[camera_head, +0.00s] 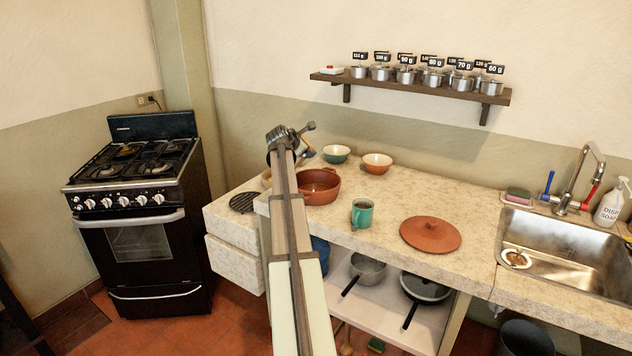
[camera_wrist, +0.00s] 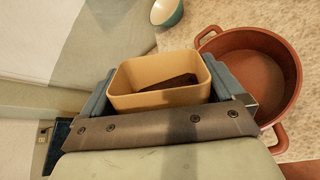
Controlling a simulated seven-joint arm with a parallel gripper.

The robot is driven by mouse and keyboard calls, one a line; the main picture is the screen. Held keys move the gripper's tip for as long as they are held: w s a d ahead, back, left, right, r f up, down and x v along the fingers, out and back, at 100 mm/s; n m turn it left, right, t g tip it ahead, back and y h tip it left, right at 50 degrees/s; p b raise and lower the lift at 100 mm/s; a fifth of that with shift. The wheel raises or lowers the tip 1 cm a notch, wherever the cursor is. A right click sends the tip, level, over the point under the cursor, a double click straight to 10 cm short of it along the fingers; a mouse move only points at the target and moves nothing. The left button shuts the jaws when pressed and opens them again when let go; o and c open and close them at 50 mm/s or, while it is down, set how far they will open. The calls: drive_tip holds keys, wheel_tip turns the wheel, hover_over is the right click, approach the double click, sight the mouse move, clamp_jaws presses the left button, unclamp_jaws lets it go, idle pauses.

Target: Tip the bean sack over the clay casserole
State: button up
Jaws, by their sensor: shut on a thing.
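The clay casserole (camera_head: 318,196) is a round reddish-brown pot with two side handles, standing open on the counter. In the wrist view the casserole (camera_wrist: 289,104) lies just right of my gripper (camera_wrist: 163,88). My gripper is shut on a tan, open-topped, box-like container (camera_wrist: 158,101) with something dark inside. It is the only thing in my jaws, and I take it for the bean sack, though it looks more like a rigid box. In the head view my gripper (camera_head: 290,143) is at the casserole's back left, and my arm hides much of the held container.
A teal mug (camera_head: 362,214) and a flat clay lid (camera_head: 430,236) stand right of the casserole. A teal bowl (camera_head: 336,153) and an orange bowl (camera_head: 377,163) stand behind it. A wall shelf (camera_head: 420,87) carries several labelled pots. The sink (camera_head: 560,253) is at the right.

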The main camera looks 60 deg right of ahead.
sight(305, 159)
drive_tip(key=shift+s+d+f+m+t+y, duration=0.1)
drive_tip(key=shift+f+m+t+y, duration=0.15)
drive_tip(key=shift+f, duration=0.4)
drive_tip(key=shift+s+d+f+m+t+y, duration=0.15)
drive_tip(key=shift+f+m+y, duration=0.15)
drive_tip(key=shift+f, duration=0.3)
idle(0.3)
drive_tip(key=shift+s+f+m+t+y, duration=0.15)
drive_tip(key=shift+f+m+t+y, duration=0.25)
drive_tip(key=shift+f+m+y, duration=0.05)
idle(0.9)
drive_tip(key=shift+s+d+f+m+t+y+p, duration=0.15)
drive_tip(key=shift+f+m+y+p, duration=0.1)
drive_tip(key=shift+f, duration=0.4)
drive_tip(key=shift+s+d+f+m+t+y+p, duration=0.15)
drive_tip(key=shift+f+y, duration=0.1)
drive_tip(key=shift+f, duration=0.35)
drive_tip(key=shift+s+d+f+m+t+y+p, duration=0.2)
drive_tip(key=shift+f+m+t+y+p, duration=0.25)
drive_tip(key=shift+f+m, duration=0.1)
idle(2.5)
idle(0.8)
